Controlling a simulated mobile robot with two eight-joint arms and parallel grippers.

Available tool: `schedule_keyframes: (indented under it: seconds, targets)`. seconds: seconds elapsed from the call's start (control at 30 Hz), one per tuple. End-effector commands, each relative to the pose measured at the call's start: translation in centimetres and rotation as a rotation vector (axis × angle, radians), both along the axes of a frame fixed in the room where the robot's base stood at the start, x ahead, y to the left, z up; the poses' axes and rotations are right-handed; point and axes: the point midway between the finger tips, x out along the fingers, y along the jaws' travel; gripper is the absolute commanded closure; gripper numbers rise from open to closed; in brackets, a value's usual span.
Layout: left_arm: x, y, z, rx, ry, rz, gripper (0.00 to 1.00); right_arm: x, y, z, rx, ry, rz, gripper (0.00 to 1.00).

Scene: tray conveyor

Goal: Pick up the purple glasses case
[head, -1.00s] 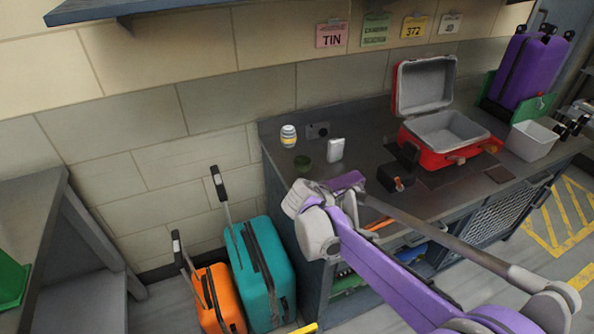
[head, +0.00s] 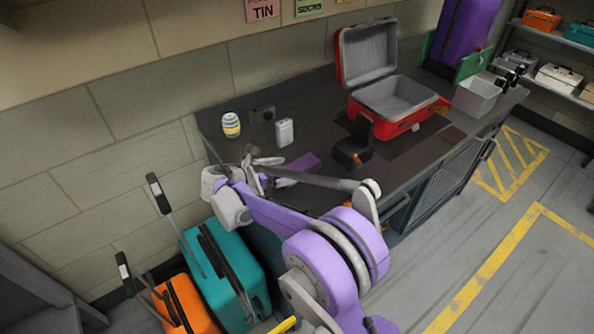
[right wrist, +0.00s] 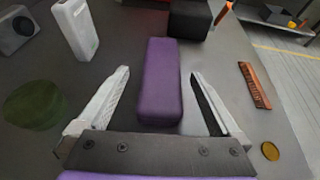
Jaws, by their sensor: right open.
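The purple glasses case (right wrist: 160,82) lies on the dark worktop, pointing away from my right gripper in the right wrist view. Part of it shows in the head view (head: 305,163), beside the gripper. My right gripper (right wrist: 160,76) is open, with one finger on each side of the case's near part and a gap on both sides. It also shows in the head view (head: 266,163). Whether the fingers are down at the case's height is hard to tell. My left gripper is not in view.
A white box (right wrist: 75,28), a dark green disc (right wrist: 35,105), a black block (right wrist: 188,19), a brown comb-like piece (right wrist: 255,85) and a yellow disc (right wrist: 270,151) lie around the case. An open red case (head: 396,95) stands farther back. Teal (head: 215,270) and orange (head: 187,305) suitcases stand below.

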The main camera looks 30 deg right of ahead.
Motion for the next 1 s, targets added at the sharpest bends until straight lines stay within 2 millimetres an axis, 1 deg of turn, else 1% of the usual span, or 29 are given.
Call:
schedule_keyframes:
  seconds: [0.3, 0.4, 0.53, 0.57, 0.7, 0.97, 1.0]
  targets:
    - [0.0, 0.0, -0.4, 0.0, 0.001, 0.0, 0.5, 0.3, -4.1, -1.7, 0.0, 0.0, -0.002, 0.0]
    - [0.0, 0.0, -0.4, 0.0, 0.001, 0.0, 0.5, 0.4, -4.4, -1.8, 0.0, 0.0, -0.001, 0.0]
    - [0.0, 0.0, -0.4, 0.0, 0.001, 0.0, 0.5, 0.4, -4.4, -1.8, 0.001, 0.0, 0.0, 0.0]
    - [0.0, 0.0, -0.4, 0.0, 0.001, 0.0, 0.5, 0.4, -4.4, -1.8, 0.001, 0.0, 0.0, 0.02]
    - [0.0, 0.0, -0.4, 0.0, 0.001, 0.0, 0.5, 0.4, -4.3, -1.8, 0.0, -0.001, 0.0, 0.27]
    - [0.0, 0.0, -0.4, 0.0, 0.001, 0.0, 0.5, 0.4, -4.3, -1.8, 0.0, -0.001, 0.0, 0.74]
    - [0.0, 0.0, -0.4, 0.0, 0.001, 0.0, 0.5, 0.4, -4.3, -1.8, 0.0, -0.001, 0.0, 0.81]
